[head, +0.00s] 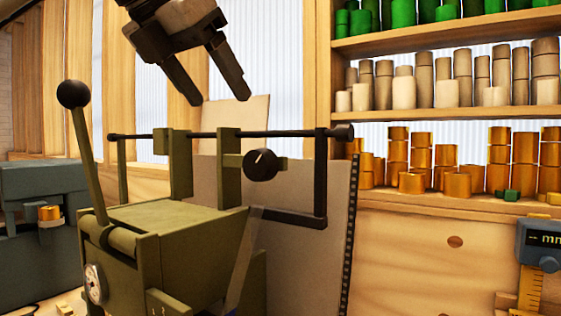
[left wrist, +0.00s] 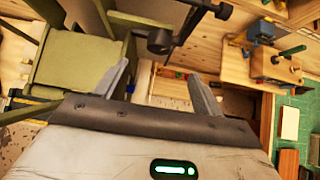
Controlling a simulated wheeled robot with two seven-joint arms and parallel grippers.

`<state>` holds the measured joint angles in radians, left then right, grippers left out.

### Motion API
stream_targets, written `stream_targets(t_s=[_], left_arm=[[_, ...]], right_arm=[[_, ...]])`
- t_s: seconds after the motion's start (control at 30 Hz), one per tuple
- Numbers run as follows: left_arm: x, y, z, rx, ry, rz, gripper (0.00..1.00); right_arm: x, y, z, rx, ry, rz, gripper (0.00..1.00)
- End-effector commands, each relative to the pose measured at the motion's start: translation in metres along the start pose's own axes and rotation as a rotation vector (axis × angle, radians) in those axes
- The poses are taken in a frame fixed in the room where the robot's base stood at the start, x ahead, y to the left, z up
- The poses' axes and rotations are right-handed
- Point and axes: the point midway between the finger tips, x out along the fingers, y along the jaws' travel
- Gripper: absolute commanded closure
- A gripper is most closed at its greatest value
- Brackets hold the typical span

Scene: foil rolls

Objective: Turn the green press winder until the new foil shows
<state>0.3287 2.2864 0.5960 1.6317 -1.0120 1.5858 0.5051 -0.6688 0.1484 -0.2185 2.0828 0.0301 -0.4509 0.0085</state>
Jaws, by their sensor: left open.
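The olive-green press (head: 185,235) stands at centre left, with a ball-topped lever (head: 82,150) leaning up to the left. A dark rod (head: 290,133) runs across its uprights. A round black winder knob (head: 262,164) with a pale mark sits on a green bracket below the rod. My left gripper (head: 219,98) is open and empty, above the rod and up-left of the knob, apart from both. In the left wrist view its fingers (left wrist: 158,79) are spread, with the dark knob (left wrist: 160,40) beyond them. I cannot tell which foil shows on the press. My right gripper is out of view.
Shelves at right hold green, brown and gold foil rolls (head: 411,183). A caliper (head: 540,245) stands at lower right. A grey-blue machine (head: 40,200) is at left. A grey panel (head: 300,255) stands behind the press. The space around my left gripper looks clear.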

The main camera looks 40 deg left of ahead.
Motion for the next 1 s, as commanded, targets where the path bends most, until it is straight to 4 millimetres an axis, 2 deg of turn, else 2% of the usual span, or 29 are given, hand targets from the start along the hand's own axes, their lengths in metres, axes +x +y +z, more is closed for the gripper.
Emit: stream_targets(t_s=[0.6, 0.8, 1.0], left_arm=[[0.124, 0.0, -0.001, 0.0, 0.005, -0.002, 0.31], [0.145, 0.0, 0.0, 0.0, 0.002, -0.001, 0.31], [0.15, 0.0, 0.0, 0.0, 0.0, -0.001, 0.31]], right_arm=[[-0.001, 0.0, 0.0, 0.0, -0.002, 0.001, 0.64], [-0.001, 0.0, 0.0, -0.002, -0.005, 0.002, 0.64], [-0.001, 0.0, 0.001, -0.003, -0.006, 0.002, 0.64]])
